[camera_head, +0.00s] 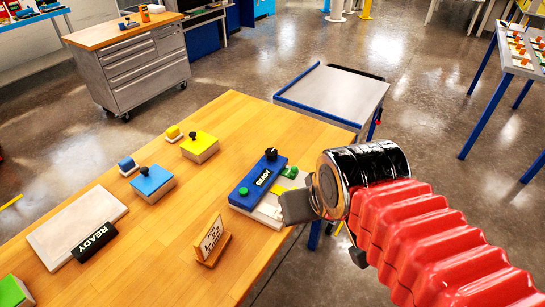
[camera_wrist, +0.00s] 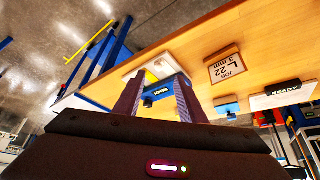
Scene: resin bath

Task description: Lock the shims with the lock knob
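A blue block (camera_head: 257,183) with a black READY label lies on a pale base plate (camera_head: 262,216) at the table's right edge. It has a black knob (camera_head: 271,154) at its far end and a green button (camera_head: 243,191) at its near end. Green and yellow pieces (camera_head: 281,183) sit beside the block on the plate; which are shims I cannot tell. My gripper (camera_head: 297,206) is just right of the plate. In the wrist view its fingers (camera_wrist: 159,82) are apart and empty, with the blue block (camera_wrist: 172,88) and a black knob (camera_wrist: 147,103) beyond, between them.
A job card in a wooden stand (camera_head: 212,243) is near the block. Blue (camera_head: 152,182) and yellow (camera_head: 200,146) knobbed blocks stand to the left, with a white plate (camera_head: 75,226) bearing another READY label. A grey cart (camera_head: 335,95) stands behind the table.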

